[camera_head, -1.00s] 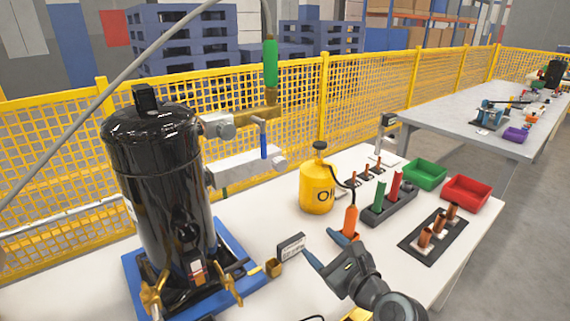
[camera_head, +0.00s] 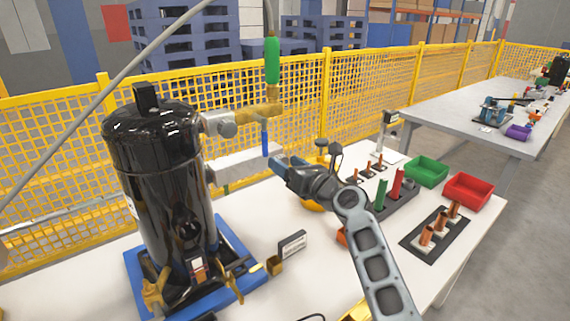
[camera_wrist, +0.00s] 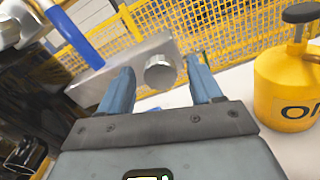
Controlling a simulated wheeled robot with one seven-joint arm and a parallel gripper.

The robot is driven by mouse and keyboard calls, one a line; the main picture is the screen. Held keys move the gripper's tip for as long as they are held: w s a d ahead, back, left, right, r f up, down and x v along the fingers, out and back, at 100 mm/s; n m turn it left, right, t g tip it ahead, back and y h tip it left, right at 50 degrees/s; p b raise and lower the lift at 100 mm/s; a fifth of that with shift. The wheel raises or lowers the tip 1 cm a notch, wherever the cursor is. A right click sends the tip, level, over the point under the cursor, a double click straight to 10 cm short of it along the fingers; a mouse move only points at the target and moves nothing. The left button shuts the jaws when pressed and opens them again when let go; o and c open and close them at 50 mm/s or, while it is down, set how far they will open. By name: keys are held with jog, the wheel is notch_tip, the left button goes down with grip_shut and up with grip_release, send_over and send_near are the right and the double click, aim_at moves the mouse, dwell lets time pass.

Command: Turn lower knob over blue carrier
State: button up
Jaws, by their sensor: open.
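The lower knob (camera_wrist: 160,71) is a round silver knob on the end of a silver valve block (camera_wrist: 110,75) (camera_head: 245,163) on the compressor's right side. My gripper (camera_wrist: 162,78) is open, with its two blue fingers on either side of the knob in the wrist view. I cannot tell whether the fingers reach around it or stop short. In the head view my gripper (camera_head: 281,164) is at the block's right end and hides the knob. The black compressor (camera_head: 155,180) stands upright on the blue carrier (camera_head: 233,242).
A blue lever (camera_head: 264,136) (camera_wrist: 72,33) stands above the block. An upper brass valve (camera_head: 255,115) has a green handle (camera_head: 272,60) over it. A yellow oil can (camera_wrist: 285,85) is close on my right. A yellow mesh fence (camera_head: 300,100) runs behind the table.

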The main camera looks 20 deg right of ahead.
jog(key=shift+w+a, duration=0.2)
jog(key=shift+w, duration=0.45)
jog(key=c, duration=1)
